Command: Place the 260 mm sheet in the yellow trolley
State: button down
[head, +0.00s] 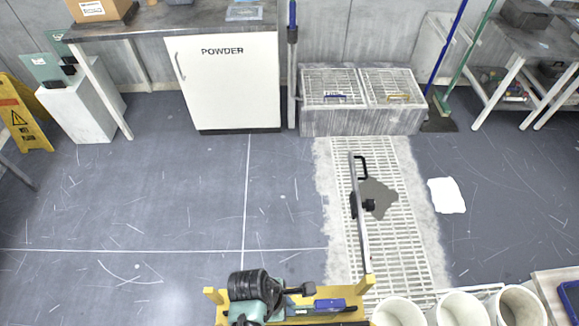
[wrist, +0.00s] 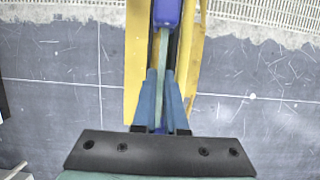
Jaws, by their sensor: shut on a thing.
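My gripper (wrist: 161,74) has its blue fingers shut on a thin pale green sheet (wrist: 162,52), seen edge-on in the wrist view. A blue block (wrist: 167,12) sits at the sheet's far end. The yellow trolley (wrist: 135,60) shows on both sides of the sheet, below my gripper. In the head view my gripper (head: 290,302) is over the trolley (head: 358,288) at the bottom middle, with the blue block (head: 330,304) to its right. The sheet's lower edge is hidden, so I cannot tell whether it touches the trolley.
White buckets (head: 462,308) stand right of the trolley.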

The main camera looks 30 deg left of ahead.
jog(key=shift+w+f, duration=0.1)
jog(key=shift+f, duration=2.15)
jog(key=shift+f+b, duration=0.1)
jog(key=shift+b, duration=0.2)
jog(key=c, duration=1)
grip_release()
jog(key=shift+f, duration=0.1)
jog(key=shift+o, duration=0.2)
jog(key=p+v, duration=0.1)
jog(key=v, duration=1.1)
